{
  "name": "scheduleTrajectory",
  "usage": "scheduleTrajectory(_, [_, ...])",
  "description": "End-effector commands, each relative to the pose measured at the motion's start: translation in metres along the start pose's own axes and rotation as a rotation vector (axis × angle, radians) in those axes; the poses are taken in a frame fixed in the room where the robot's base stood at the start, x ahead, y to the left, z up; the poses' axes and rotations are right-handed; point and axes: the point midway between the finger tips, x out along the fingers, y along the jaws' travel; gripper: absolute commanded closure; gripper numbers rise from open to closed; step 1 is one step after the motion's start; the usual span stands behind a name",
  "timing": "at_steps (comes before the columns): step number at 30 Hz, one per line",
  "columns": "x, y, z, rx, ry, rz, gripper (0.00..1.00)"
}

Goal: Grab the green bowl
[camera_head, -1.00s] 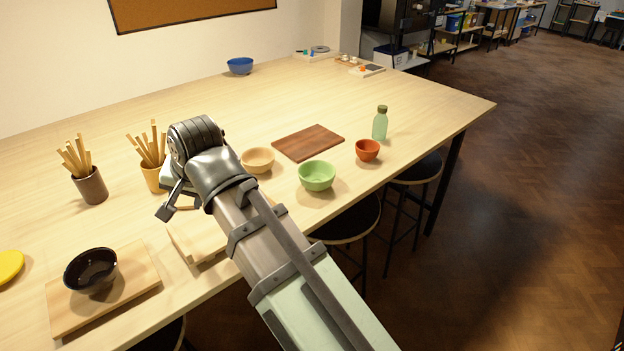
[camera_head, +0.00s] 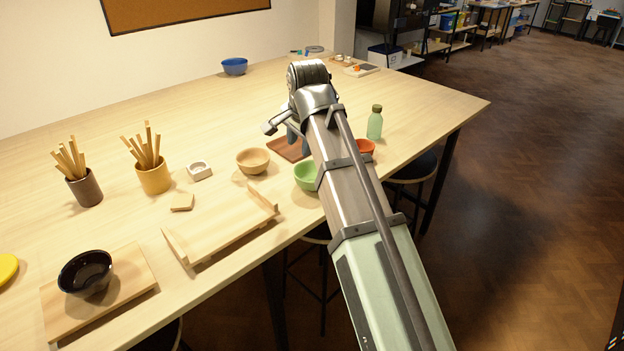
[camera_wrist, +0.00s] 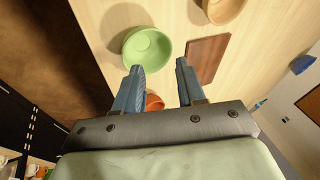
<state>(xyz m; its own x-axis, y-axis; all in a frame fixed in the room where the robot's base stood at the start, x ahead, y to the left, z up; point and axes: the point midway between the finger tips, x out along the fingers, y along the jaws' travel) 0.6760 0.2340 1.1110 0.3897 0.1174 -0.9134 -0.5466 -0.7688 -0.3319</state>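The green bowl (camera_head: 306,176) stands upright on the table near its front edge, partly covered by my arm in the head view. In the wrist view the green bowl (camera_wrist: 146,49) is whole, just beyond my gripper's left finger. My gripper (camera_wrist: 158,68) is open, with a wide empty gap between its two fingers. In the head view my gripper (camera_head: 297,140) hangs over the dark red-brown board, behind the green bowl; its fingers are mostly hidden by my arm.
An orange bowl (camera_head: 365,147) and a green bottle (camera_head: 375,122) stand to the right of the green bowl. A wooden bowl (camera_head: 252,161) stands to its left, the brown board (camera_head: 283,149) behind it. A wooden tray (camera_head: 222,232) lies front left.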

Motion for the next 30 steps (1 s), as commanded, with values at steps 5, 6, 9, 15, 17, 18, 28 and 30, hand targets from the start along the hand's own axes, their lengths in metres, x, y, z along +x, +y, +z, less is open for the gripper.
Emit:
scheduleTrajectory(5, [-0.001,0.001,-0.004,0.197,-0.004,0.066,0.61])
scheduleTrajectory(6, [-0.001,0.002,-0.005,0.248,-0.002,0.081,0.61])
scheduleTrajectory(9, [-0.002,0.007,-0.005,0.397,0.003,0.123,0.61])
scheduleTrajectory(15, [-0.005,0.021,-0.001,0.717,0.03,0.201,0.61])
scheduleTrajectory(17, [-0.005,0.023,0.001,0.791,0.036,0.213,0.61])
scheduleTrajectory(18, [-0.005,0.024,0.001,0.833,0.04,0.219,0.61])
scheduleTrajectory(28, [0.007,0.028,0.003,0.955,0.052,0.224,0.61])
scheduleTrajectory(30, [0.016,0.03,0.004,0.955,0.052,0.225,0.61])
